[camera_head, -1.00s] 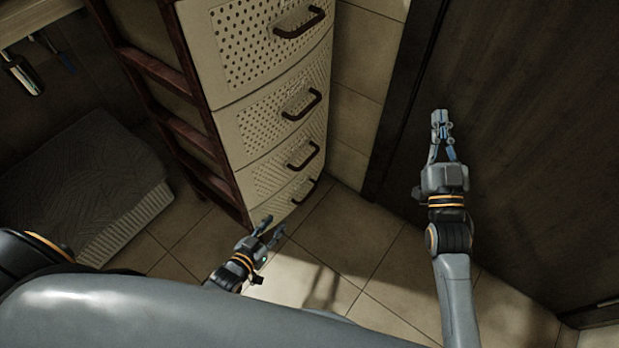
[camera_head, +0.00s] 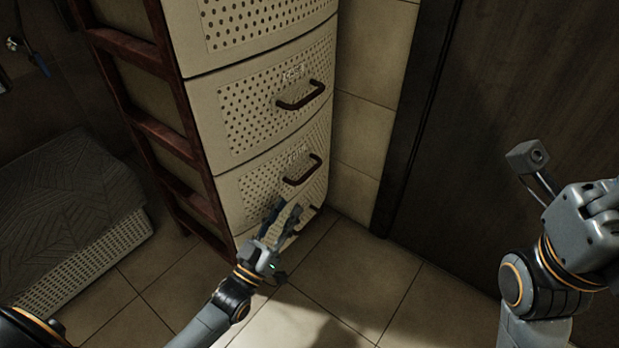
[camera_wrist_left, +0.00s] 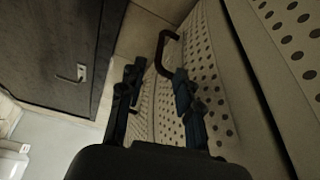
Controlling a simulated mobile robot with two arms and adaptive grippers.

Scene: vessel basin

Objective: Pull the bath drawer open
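The bath drawer unit (camera_head: 205,128) is a tall beige stack with perforated fronts and dark handles. One drawer handle (camera_head: 300,95) is higher up, and another handle (camera_head: 303,172) is below it. All the drawers in view look shut. My left gripper (camera_head: 283,212) is open and empty in front of the lowest visible drawer, hiding part of its front and handle. In the left wrist view its open fingers (camera_wrist_left: 158,82) point at a dark handle (camera_wrist_left: 163,42), which lies beyond the tips, apart from them. My right gripper (camera_head: 600,205) is at the right edge, its fingers unclear.
A dark red ladder-like frame (camera_head: 160,130) stands against the unit's left side. A low perforated box with a grey cover (camera_head: 75,200) is at left. A dark door (camera_head: 500,110) is at right. The tiled floor (camera_head: 360,270) in front is clear.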

